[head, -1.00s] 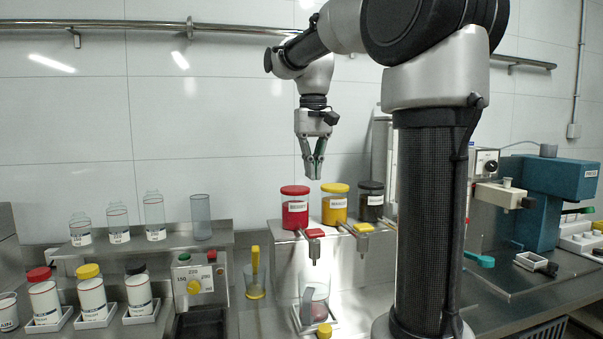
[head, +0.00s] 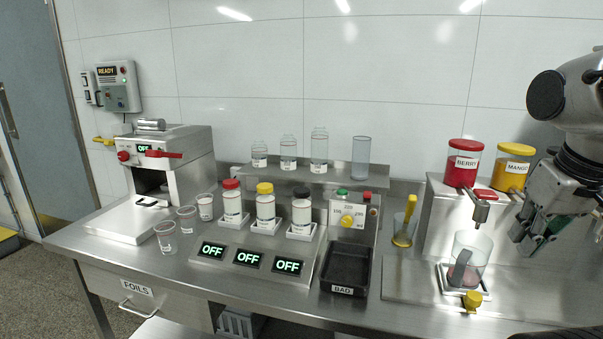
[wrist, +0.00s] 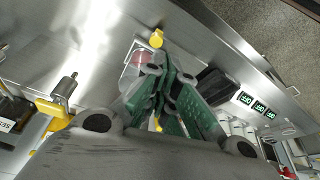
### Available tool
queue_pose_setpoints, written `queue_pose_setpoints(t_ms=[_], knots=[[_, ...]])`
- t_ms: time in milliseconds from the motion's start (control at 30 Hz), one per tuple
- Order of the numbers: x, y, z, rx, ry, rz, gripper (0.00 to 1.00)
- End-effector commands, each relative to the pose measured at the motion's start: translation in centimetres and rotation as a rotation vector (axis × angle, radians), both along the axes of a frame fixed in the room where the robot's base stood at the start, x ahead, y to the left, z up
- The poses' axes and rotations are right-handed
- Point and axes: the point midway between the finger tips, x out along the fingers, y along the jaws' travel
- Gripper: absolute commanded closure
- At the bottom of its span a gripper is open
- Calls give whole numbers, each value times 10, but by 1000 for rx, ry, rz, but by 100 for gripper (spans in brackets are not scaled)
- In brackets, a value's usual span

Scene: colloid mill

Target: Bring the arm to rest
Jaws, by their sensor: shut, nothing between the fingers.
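My gripper (head: 522,236) is at the right of the head view, pointing down and cut off with the arm by the right edge. It hangs in front of the dispenser stand, right of the glass jug (head: 472,262). In the wrist view my gripper (wrist: 165,78) has its green-padded fingers closed together with nothing between them. The jug's reddish round opening (wrist: 137,57) shows partly behind the fingers there.
The red BERRY jar (head: 463,163) and yellow MANGO jar (head: 513,167) stand close by my arm. A BAD tray (head: 345,283), several capped bottles (head: 265,207), clear cups (head: 166,237) and a sealing machine (head: 170,165) stand to the left.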

Motion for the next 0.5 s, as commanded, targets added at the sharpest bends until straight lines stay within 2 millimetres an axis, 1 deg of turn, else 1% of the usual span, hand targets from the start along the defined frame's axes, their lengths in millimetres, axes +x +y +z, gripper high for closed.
queue_pose_setpoints(t_ms=[33,133,500], knots=[[-3,1,3,-1,-23,5,100],[-4,2,10,0,-51,11,100],[-4,3,11,0,-53,13,100]])
